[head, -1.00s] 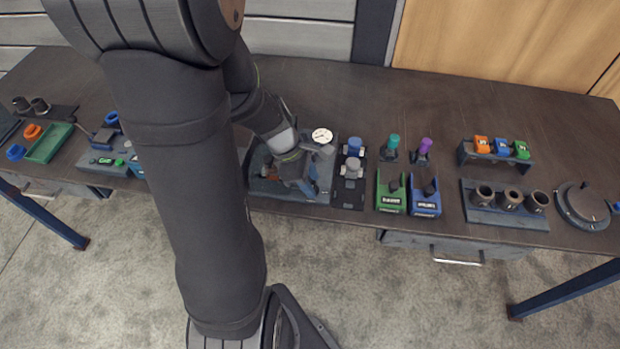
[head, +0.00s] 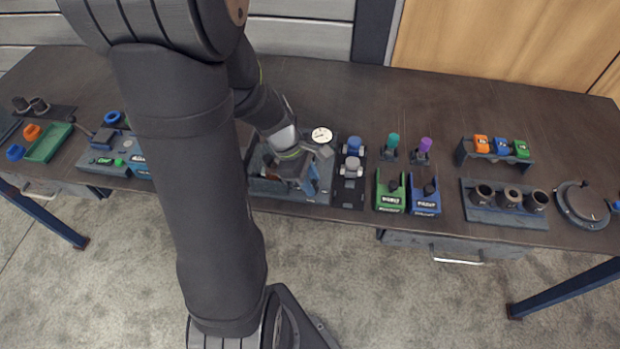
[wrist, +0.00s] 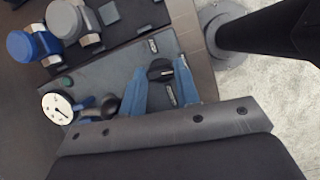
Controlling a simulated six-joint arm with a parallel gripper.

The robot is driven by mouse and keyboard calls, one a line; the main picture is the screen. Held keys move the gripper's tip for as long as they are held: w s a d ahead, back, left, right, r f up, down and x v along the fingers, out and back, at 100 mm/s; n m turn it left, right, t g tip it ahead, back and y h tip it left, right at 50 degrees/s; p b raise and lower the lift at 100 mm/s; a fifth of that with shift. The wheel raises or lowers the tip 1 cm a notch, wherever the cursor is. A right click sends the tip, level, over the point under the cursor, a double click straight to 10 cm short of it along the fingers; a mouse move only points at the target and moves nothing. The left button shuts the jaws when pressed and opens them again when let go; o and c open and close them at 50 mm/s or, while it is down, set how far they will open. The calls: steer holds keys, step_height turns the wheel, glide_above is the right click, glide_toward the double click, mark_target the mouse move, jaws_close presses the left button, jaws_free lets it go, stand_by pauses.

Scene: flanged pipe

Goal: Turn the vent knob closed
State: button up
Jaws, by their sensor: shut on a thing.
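The vent knob (wrist: 160,71) is a round black knob with a pale mark, on the grey panel (wrist: 108,78) of the pipe station in the wrist view. My gripper (wrist: 160,68) has its two blue fingers on either side of the knob, shut on it. In the head view my gripper (head: 306,182) is low over the station, and my wrist hides the knob. Small labels (wrist: 152,46) sit on the panel near the knob. A white dial gauge (wrist: 57,108) is at the panel's left, also seen in the head view (head: 321,135).
Blue-capped (wrist: 25,46) and grey-capped (wrist: 66,19) fittings stand on a black tray beside the panel. Green (head: 390,193) and blue (head: 424,197) bins are further right. The table edge lies close beside the knob. The table's back strip is clear.

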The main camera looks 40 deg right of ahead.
steer(key=m, duration=0.2)
steer(key=m+y, duration=0.1)
steer(key=m, duration=0.1)
steer(key=shift+d+g+y, duration=0.15)
steer(key=shift+g+y, duration=0.15)
steer(key=shift+g, duration=0.1)
steer(key=m, duration=0.2)
steer(key=m+y, duration=0.1)
steer(key=m, duration=0.2)
steer(key=shift+d+y, duration=0.1)
steer(key=shift+y, duration=0.2)
steer(key=m+y, duration=0.1)
steer(key=m, duration=0.3)
steer(key=shift+d+y, duration=0.1)
steer(key=shift+y, duration=0.3)
steer(key=shift+m+t+y, duration=0.4)
steer(key=shift+m+y, duration=0.1)
steer(key=shift+m, duration=1.2)
steer(key=o, duration=0.7)
